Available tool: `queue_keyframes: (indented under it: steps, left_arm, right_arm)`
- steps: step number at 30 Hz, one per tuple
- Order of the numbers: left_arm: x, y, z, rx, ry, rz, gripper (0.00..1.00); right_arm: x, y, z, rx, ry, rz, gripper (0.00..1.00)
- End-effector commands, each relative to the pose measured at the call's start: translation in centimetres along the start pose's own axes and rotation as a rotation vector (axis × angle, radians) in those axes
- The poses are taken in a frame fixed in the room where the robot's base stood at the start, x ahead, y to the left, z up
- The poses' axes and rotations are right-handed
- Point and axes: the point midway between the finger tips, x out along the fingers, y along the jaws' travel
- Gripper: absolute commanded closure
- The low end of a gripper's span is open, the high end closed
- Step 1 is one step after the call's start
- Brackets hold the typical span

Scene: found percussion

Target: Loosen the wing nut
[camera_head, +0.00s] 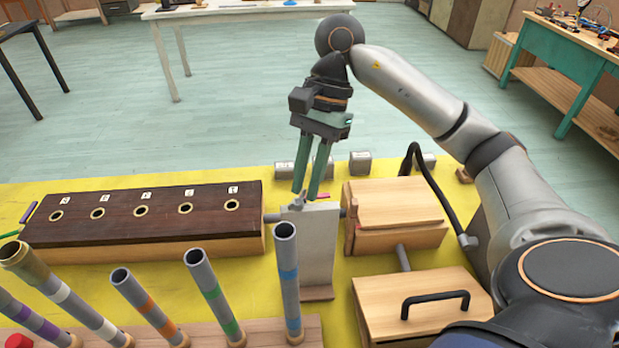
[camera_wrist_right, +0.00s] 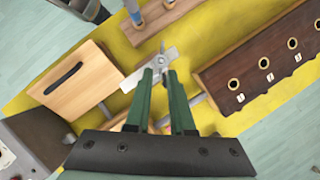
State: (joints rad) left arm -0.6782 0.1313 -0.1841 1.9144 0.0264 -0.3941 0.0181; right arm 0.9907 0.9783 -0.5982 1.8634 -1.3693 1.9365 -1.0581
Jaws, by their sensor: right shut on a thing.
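My right gripper (camera_head: 306,193) points down at the top of an upright grey metal plate (camera_head: 320,245). The small grey wing nut (camera_head: 298,200) is at the top of this plate, at the fingertips. In the right wrist view the green fingers (camera_wrist_right: 161,76) are close together, shut on the wing nut (camera_wrist_right: 152,64), whose wings stick out past the tips. The fingers hide its middle. My left gripper is not in view.
A dark wooden box with several numbered holes (camera_head: 150,215) lies left of the plate. Coloured-band tubes (camera_head: 288,280) stand in front on a wooden base. Wooden boxes (camera_head: 395,215) are on the right, one with a black handle (camera_head: 435,300). Small grey blocks (camera_head: 360,163) line the back.

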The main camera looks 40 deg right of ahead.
Motion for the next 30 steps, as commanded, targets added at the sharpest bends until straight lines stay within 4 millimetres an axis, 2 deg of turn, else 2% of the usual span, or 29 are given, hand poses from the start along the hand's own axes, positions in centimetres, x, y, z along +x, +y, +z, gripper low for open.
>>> queue_keyframes:
  steps: [5, 14, 24, 30]
  left_arm:
    - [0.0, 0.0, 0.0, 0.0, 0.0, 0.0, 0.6]
    - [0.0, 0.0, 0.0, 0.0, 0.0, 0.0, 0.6]
    - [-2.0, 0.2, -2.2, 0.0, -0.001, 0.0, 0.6]
    - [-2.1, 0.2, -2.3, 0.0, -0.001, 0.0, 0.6]
  right_arm:
    - [-0.1, -0.5, 0.1, -0.14, -0.001, 0.054, 1.0]
    - [-0.2, -0.5, 0.1, -0.155, -0.001, 0.059, 1.0]
    - [-0.4, -1.3, 0.5, -0.421, 0.0, 0.172, 1.0]
    - [-0.1, -1.4, 0.4, -0.477, 0.0, 0.193, 1.0]
